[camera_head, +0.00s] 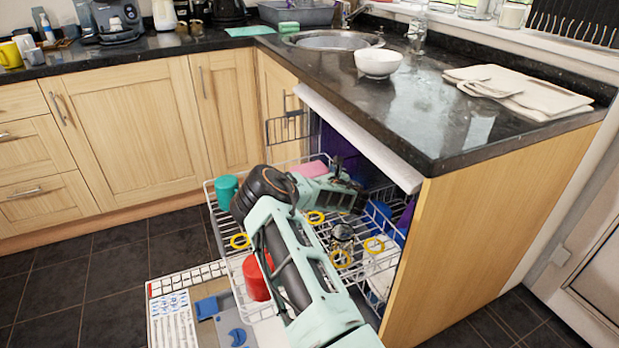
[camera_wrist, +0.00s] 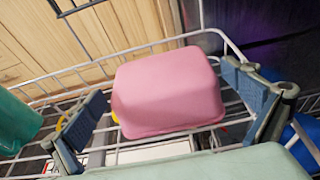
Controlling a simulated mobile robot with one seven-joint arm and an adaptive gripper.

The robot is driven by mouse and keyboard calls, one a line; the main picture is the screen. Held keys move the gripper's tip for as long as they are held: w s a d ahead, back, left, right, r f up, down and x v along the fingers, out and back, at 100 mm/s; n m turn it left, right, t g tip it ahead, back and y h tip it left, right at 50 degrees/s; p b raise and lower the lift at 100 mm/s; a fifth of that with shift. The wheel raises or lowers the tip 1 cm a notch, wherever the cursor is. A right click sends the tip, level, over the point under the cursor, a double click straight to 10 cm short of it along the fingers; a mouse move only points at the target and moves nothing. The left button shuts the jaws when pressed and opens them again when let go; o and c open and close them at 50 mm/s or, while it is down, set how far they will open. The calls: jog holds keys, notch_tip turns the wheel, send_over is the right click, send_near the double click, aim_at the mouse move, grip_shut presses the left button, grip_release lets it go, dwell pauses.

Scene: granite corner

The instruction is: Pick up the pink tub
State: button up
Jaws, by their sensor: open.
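The pink tub (camera_head: 311,168) sits in the white dish rack at the back, partly hidden behind my arm in the head view. In the wrist view the pink tub (camera_wrist: 167,92) lies upside down or on its side on the rack wires; I cannot tell which. My gripper (camera_wrist: 170,108) is open, with one blue-grey finger on the left of the tub and one on the right. Gaps show on both sides, so it holds nothing. In the head view my gripper (camera_head: 350,192) is over the rack, its fingers hard to make out.
The white wire rack (camera_head: 213,205) stands out from under the granite counter (camera_head: 440,110). A teal cup (camera_head: 226,190) and a red cup (camera_head: 255,279) stand in it at the left. Blue items lie at its right. The wooden end panel (camera_head: 480,230) closes off the right side.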

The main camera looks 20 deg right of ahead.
jog(key=shift+b+x, duration=0.3)
jog(key=shift+x, duration=1.15)
jog(key=c, duration=0.9)
